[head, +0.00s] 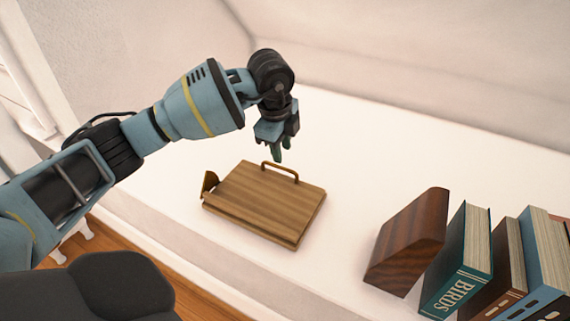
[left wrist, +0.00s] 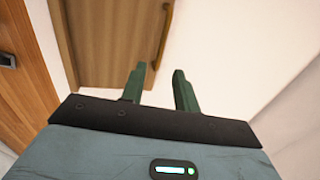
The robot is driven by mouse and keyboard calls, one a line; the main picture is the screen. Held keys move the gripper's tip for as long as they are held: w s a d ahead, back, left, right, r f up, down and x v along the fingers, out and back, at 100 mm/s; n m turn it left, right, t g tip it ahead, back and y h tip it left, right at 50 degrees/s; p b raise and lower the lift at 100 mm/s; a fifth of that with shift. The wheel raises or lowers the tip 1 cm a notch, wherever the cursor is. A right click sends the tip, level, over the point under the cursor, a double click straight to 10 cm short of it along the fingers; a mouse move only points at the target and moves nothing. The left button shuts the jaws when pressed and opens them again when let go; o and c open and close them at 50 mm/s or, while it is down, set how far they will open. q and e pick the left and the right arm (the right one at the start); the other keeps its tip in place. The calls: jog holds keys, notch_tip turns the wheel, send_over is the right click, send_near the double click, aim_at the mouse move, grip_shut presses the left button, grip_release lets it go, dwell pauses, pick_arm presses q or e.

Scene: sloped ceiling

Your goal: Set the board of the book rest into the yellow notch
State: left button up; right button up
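The book rest's striped brown wooden board (head: 262,205) lies low, nearly flat, on the white surface. It has a thin brown loop handle (head: 281,170) along its far edge. A small brown upright piece (head: 209,182) shows at its left end. I cannot make out a yellow notch. My left gripper (head: 279,157) is just above and behind the handle, fingers pointing down. In the left wrist view its green fingers (left wrist: 160,85) are apart with nothing between them. The board (left wrist: 105,40) and handle (left wrist: 164,35) show beyond them. My right gripper is not in view.
A dark reddish-brown wooden block (head: 408,243) stands at the right, beside a green book (head: 463,262) and several more books. Pale walls close in behind the white surface (head: 370,150). The surface is clear between the board and the block. Wooden floor lies below the front edge.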

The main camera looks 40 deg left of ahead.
pick_arm(q)
jog(key=b, duration=0.2)
send_over(284, 179)
notch_tip(284, 179, down, 5)
jog(key=shift+s+f, duration=0.1)
jog(key=shift+f, duration=0.25)
jog(key=c, duration=0.7)
grip_shut()
